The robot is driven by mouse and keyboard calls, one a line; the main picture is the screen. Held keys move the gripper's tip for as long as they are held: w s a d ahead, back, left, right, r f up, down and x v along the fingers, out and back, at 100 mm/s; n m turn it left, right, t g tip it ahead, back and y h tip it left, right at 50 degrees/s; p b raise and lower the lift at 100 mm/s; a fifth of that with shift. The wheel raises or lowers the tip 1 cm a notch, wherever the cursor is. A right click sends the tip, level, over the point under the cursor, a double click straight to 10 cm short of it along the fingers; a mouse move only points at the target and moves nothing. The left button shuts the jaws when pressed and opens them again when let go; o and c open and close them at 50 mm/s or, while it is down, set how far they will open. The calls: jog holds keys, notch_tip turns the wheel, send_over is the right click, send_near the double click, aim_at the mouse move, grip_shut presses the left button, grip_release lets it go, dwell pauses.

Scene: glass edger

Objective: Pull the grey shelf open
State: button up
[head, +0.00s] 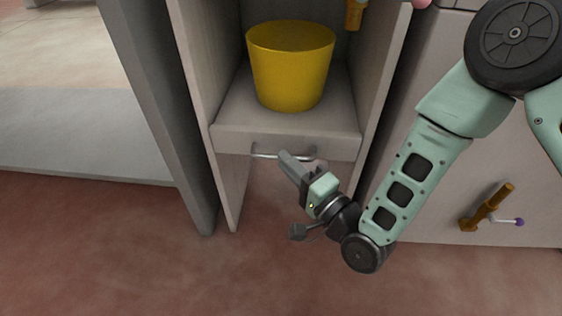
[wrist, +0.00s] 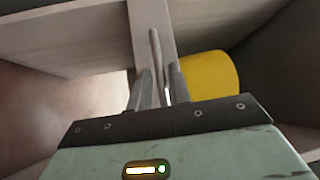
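The grey shelf (head: 285,143) is a pale grey pull-out board low in a tall, narrow cabinet. A thin metal bar handle (head: 262,156) runs across its front. The handle also shows in the wrist view (wrist: 154,42), running down towards the space between my fingers. My gripper (head: 300,161) is at the handle, in front of the shelf. In the wrist view its two fingers (wrist: 158,82) stand apart, one on each side of the bar. I see no clear grip on the bar. My fingers hide part of the handle in the head view.
A yellow bucket (head: 290,68) stands on the shelf. Upright cabinet panels flank it, with a dark grey panel (head: 160,110) on the left. At the right, a brown handle (head: 487,207) is on a pale front. The reddish floor (head: 130,255) in front is clear.

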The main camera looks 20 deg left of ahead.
jog(key=shift+x, duration=1.3)
grip_shut()
